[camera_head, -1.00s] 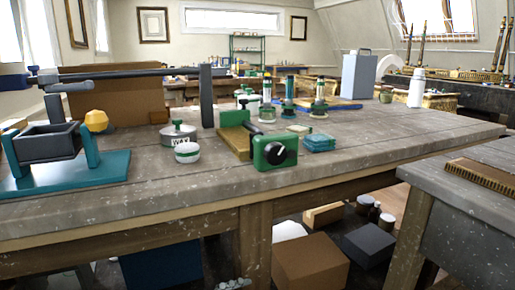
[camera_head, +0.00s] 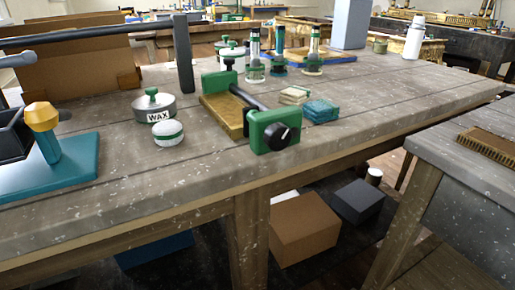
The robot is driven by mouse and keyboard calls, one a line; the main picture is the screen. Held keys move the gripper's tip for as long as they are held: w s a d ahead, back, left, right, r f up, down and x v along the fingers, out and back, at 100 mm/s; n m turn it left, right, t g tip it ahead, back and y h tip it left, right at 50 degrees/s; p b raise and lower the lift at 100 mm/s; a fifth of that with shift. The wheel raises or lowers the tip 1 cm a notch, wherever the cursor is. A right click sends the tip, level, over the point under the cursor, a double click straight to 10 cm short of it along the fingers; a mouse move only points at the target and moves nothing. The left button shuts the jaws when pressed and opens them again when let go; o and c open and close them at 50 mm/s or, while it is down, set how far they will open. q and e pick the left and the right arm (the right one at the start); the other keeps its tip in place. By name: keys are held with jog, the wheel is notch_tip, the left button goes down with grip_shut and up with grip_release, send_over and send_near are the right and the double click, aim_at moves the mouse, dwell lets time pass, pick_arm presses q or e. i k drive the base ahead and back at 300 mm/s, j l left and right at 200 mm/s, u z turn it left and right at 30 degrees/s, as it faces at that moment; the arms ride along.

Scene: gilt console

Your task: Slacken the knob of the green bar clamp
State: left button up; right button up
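The green bar clamp (camera_head: 268,127) lies on the wooden workbench near its front edge. Its round black knob (camera_head: 281,137) with a light pointer mark faces the front. A dark bar (camera_head: 246,98) runs back from the front jaw to a green rear jaw (camera_head: 219,83). A yellowish wooden board (camera_head: 222,112) lies beside and under the bar; I cannot tell whether the jaws touch it. Neither of my grippers shows in the view.
A wax tin (camera_head: 154,106) and a small white-green jar (camera_head: 168,132) stand left of the clamp. Teal tiles (camera_head: 320,111) are stacked close on its right. A teal-based fixture (camera_head: 60,175) is at far left. The bench front right of the clamp is mostly clear.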

aim_at(278, 137)
jog(key=k+u, duration=0.25)
jog(key=k, duration=0.3)
jog(key=k+u, duration=0.3)
jog(key=k, duration=0.25)
jog(key=k+j+u, duration=0.25)
jog(key=k, duration=0.3)
